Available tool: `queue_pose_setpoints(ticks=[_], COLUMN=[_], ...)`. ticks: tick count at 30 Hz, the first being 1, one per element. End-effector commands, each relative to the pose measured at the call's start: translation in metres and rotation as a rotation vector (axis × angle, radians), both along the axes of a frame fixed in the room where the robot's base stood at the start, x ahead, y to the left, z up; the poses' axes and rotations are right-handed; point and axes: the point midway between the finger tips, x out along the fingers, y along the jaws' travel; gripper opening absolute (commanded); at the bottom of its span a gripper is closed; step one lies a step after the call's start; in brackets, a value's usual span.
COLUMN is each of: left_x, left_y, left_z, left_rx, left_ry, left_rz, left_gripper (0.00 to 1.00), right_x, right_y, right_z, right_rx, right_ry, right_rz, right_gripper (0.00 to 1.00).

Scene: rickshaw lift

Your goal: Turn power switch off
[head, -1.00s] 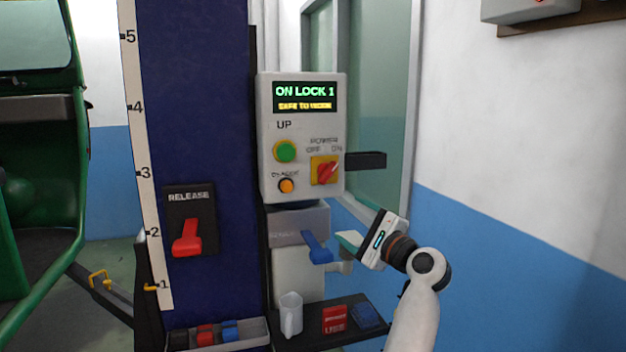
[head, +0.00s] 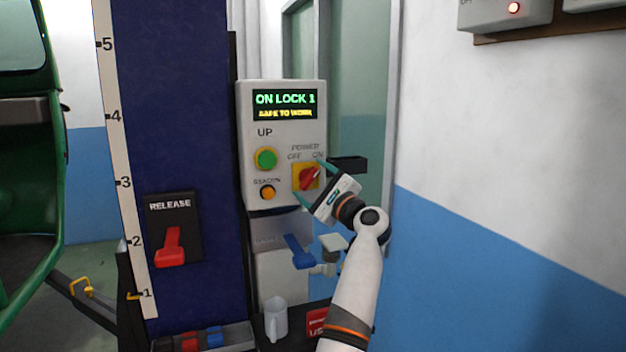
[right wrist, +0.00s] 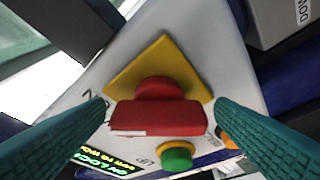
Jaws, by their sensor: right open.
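The power switch (head: 308,178) is a red rotary knob on a yellow square plate, low on the right of the grey control box (head: 284,215). Its knob points up and right, toward the ON label. The display above reads "ON LOCK 1" and "SAFE TO WORK". My right gripper (head: 308,183) is open in front of the switch, with its teal fingers at either side of it. In the right wrist view the red knob (right wrist: 157,112) lies between the two open fingers, and I see a gap on both sides. My left gripper is not in view.
A green UP button (head: 265,159) and an orange button (head: 267,192) are left of the switch. A black bracket (head: 350,165) juts out at the box's right.

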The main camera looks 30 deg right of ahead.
Motion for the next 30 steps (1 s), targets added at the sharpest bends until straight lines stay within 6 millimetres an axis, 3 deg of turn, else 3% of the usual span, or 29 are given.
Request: queue_pose_setpoints(ticks=[9,18,30], left_x=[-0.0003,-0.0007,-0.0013], left_y=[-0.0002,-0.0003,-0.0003], left_z=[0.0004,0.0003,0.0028], left_rx=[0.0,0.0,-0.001], left_ry=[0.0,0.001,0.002], left_rz=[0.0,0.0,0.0], left_gripper=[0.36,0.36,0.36], right_x=[0.0026,0.0025,0.0023], right_y=[0.0001,0.0001,-0.0009], right_z=[0.0006,0.0002,0.0005], right_rx=[-0.001,-0.001,-0.09], right_ry=[0.0,0.0,0.023], right_rz=[0.0,0.0,-0.001], right_gripper=[0.78,0.34,0.34])
